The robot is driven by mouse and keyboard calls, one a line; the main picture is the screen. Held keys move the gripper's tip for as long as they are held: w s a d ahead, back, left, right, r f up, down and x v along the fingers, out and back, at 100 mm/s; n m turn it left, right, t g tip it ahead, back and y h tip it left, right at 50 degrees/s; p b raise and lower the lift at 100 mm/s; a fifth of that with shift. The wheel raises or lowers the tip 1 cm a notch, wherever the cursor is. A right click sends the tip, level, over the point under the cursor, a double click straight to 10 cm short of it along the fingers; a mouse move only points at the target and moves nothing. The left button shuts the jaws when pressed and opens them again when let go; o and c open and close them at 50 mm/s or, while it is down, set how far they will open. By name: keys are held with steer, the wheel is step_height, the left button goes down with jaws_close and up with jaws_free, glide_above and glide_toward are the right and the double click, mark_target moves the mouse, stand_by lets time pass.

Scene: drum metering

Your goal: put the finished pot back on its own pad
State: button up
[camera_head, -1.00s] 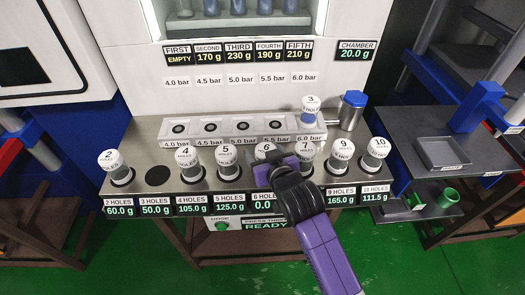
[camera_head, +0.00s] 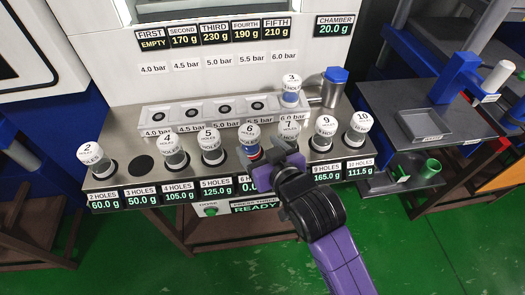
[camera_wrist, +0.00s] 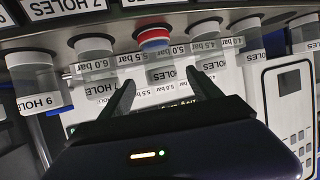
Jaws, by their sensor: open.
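Pot 6 (camera_head: 249,137) has a white cap and stands upright in the front row; red and blue bands show low on its clear body. In the wrist view its red and blue part (camera_wrist: 155,37) lies beyond the fingertips. My gripper (camera_head: 263,172) is open and empty, just in front and to the right of pot 6, apparently apart from it. It also shows in the wrist view (camera_wrist: 156,82). Pot 3 (camera_head: 291,82), with blue inside, stands at the 6.0 bar place of the back block. The dark 3 HOLES pad (camera_head: 141,166) is bare.
Pot 5 (camera_head: 209,140) and pot 7 (camera_head: 288,131) stand close on either side of pot 6. A blue-capped metal cylinder (camera_head: 333,88) stands beside pot 3. A side table (camera_head: 410,100) with a grey tray is at the right. The 6 HOLES readout is partly hidden.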

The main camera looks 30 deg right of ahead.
steer(key=shift+v, duration=1)
steer(key=s+f, duration=0.2)
steer(key=s, duration=1)
steer(key=s+f, duration=0.2)
steer(key=s, duration=1)
steer(key=s+d+r+t, duration=0.1)
steer(key=s+r, duration=0.3)
steer(key=s, duration=0.5)
steer(key=shift+d, duration=0.2)
